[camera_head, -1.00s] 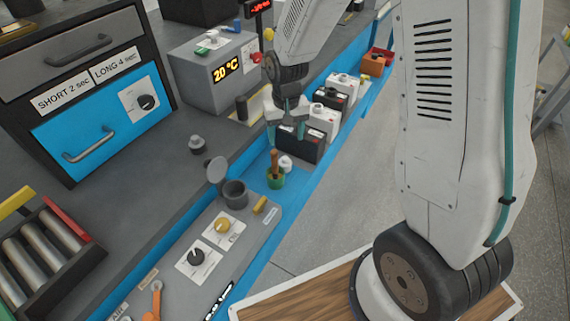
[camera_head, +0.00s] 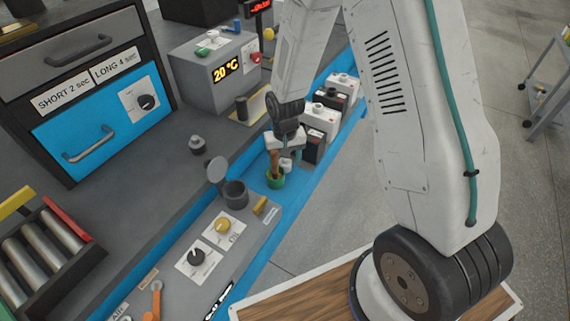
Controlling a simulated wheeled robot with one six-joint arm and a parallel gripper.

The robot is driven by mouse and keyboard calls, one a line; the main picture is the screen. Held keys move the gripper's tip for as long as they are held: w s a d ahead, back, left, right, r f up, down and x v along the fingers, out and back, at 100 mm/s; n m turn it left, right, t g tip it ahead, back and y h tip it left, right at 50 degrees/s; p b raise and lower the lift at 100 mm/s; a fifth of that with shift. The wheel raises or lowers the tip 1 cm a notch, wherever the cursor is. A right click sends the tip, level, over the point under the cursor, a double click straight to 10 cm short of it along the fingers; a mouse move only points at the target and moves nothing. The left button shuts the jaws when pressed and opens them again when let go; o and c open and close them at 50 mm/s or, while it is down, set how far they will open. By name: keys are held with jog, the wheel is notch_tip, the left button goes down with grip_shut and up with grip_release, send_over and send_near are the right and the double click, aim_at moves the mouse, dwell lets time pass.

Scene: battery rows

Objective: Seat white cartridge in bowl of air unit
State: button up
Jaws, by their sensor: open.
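A small white piece (camera_head: 286,164), which looks like the white cartridge, shows at a green cup (camera_head: 275,181) on the blue strip; a brown handle stands in the cup beside it. I cannot tell whether the white piece is inside the cup or behind it. My gripper (camera_head: 285,155) is open, pointing down right above the cup, its fingers around or just above the handle and white piece. I cannot tell whether it touches them. A dark grey round bowl (camera_head: 235,195) with its lid (camera_head: 217,170) raised stands on the grey panel, left of the cup.
Several black and white batteries (camera_head: 318,122) stand in a row behind my gripper. A grey 20 °C box (camera_head: 213,85) stands at the back. The panel carries a yellow knob (camera_head: 223,226), a black knob (camera_head: 197,256) and an orange lever (camera_head: 156,300).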

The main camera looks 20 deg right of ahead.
jog(key=c, duration=1.1)
jog(key=shift+c, duration=0.2)
